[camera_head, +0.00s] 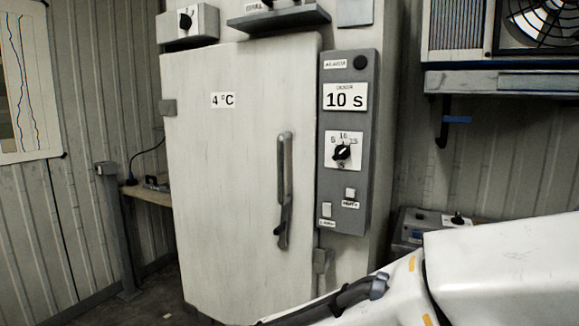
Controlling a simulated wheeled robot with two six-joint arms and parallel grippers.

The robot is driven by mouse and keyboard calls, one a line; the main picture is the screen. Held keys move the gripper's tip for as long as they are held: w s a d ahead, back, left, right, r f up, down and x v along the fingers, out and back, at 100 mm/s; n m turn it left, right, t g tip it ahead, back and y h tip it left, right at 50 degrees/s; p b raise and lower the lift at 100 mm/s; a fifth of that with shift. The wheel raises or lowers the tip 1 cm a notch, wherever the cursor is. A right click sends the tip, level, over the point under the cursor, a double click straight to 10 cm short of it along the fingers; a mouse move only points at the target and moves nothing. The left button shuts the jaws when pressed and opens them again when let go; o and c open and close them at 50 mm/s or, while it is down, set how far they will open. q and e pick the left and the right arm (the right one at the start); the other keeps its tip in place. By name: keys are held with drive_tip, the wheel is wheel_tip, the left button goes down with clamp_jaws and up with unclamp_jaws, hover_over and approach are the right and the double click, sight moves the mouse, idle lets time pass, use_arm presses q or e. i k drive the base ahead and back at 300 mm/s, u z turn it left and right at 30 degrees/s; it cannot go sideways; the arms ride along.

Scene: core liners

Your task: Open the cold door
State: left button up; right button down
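The cold door (222,170) is a tall pale panel with a "4 °C" label (222,100). It looks closed, with its right edge against the frame beside the control panel. A long vertical grey handle (285,170) is on its right side, with a darker lever-like lower end. A grey hinge block (168,107) shows at its left edge. White arm links of mine come in from the lower right, in front of the area below the panel. No fingertips of either gripper show, and nothing touches the handle.
A grey control panel (346,215) with a "10 S" sign (345,97) and a dial (342,152) is right of the door. A shelf-like ledge (278,18) juts out above. A side table (150,195) and post (122,230) stand left. A fan unit (460,30) hangs upper right.

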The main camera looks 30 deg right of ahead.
sight(241, 118)
drive_tip(key=z, duration=2.15)
drive_tip(key=i, duration=1.45)
drive_tip(key=u, duration=2.15)
